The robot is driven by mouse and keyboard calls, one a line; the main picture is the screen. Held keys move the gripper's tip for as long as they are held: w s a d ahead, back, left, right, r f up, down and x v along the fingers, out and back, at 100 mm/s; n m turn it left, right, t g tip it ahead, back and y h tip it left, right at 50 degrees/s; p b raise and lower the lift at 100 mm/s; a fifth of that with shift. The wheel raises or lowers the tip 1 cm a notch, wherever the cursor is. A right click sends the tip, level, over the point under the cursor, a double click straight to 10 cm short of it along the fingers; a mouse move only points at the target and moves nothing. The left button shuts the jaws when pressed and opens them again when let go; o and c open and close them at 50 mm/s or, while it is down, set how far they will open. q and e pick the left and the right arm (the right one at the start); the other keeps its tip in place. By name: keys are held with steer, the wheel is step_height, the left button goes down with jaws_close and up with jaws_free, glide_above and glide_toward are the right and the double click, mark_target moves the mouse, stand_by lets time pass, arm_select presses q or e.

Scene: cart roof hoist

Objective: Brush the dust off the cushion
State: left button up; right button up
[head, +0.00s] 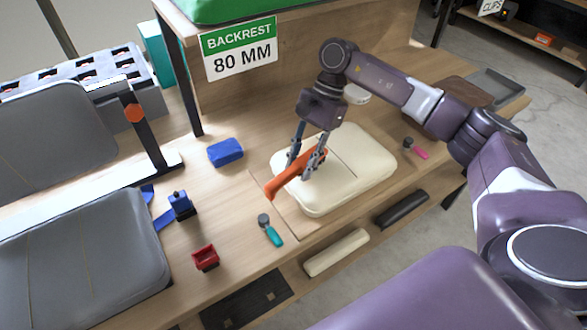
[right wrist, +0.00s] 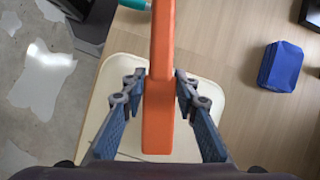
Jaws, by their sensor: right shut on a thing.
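The cream cushion (head: 358,172) lies flat on the wooden bench, with a seam across its top. In the right wrist view its pale surface (right wrist: 208,98) shows behind the fingers. My right gripper (head: 301,168) is over the cushion's left part, shut on a long orange tool (head: 284,183). The orange tool also fills the middle of the right wrist view (right wrist: 158,110). I cannot tell if it touches the cushion, and no bristles show. No dust can be made out at this size. My left gripper is not in view.
A blue block (head: 225,152), a teal-handled tool (head: 271,231), a red bin (head: 205,258) and a blue clamp (head: 181,205) are left of the cushion. A pink-handled tool (head: 420,153) lies right. A grey tray (head: 494,86) is at the back right. The "BACKREST 80 MM" sign (head: 239,48) hangs behind.

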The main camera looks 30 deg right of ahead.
mark_target(323, 154)
steer(key=shift+w+d+b, duration=0.15)
steer(key=shift+d+b, duration=0.45)
steer(key=shift+d, duration=1.05)
steer(key=shift+w+d+b, duration=0.15)
steer(key=shift+d+b, duration=0.45)
steer(key=shift+d, duration=1)
steer(key=shift+w+d+b, duration=0.2)
steer(key=shift+d+b, duration=0.55)
steer(key=shift+d, duration=2.15)
steer(key=shift+s+a+p, duration=0.15)
steer(key=shift+s+a, duration=0.05)
steer(key=shift+a, duration=2)
steer(key=shift+s+a+p, duration=0.15)
steer(key=shift+a, duration=2.05)
steer(key=a, duration=1.1)
steer(key=shift+s, duration=0.45)
steer(key=shift+a, duration=0.1)
step_height(323, 154, up, 9)
steer(key=p, duration=0.4)
